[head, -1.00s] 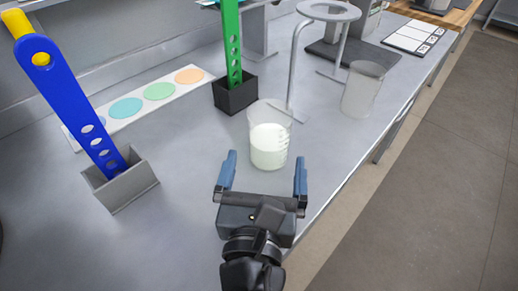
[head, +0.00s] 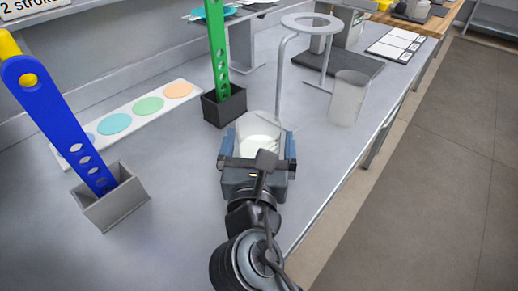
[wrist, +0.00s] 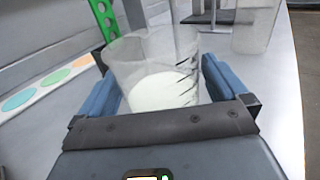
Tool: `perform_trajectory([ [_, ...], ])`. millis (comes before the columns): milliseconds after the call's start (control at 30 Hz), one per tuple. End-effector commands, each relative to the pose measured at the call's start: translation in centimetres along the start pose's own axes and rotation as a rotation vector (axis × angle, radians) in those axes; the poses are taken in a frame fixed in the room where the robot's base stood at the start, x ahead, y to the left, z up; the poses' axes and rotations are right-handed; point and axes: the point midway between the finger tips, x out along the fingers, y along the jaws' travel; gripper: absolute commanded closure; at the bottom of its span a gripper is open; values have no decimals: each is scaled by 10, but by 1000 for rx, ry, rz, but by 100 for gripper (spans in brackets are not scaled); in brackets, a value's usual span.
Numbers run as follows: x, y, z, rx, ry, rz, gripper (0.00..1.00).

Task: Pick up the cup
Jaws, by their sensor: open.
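A clear cup (head: 258,128) with white contents stands upright on the grey bench. It also shows in the wrist view (wrist: 155,75), between the two blue fingers. My gripper (head: 258,150) is open, with one finger on each side of the cup. In the wrist view my gripper (wrist: 158,90) shows small gaps that make contact hard to judge. The lower part of the cup is hidden behind my gripper in the head view.
A green perforated paddle (head: 217,40) stands in a black holder (head: 224,106) just behind the cup. A blue paddle (head: 58,120) stands in a grey holder (head: 111,200) at left. An empty clear beaker (head: 347,98) and a ring stand (head: 283,75) are at right. The bench edge runs along the right.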

Motion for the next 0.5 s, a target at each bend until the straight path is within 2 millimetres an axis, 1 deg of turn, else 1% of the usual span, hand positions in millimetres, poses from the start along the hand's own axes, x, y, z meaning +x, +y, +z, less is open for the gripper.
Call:
perform_trajectory([
  [67,0,0,0,0,0,0,1],
  [500,-1,0,0,0,0,0,43],
])
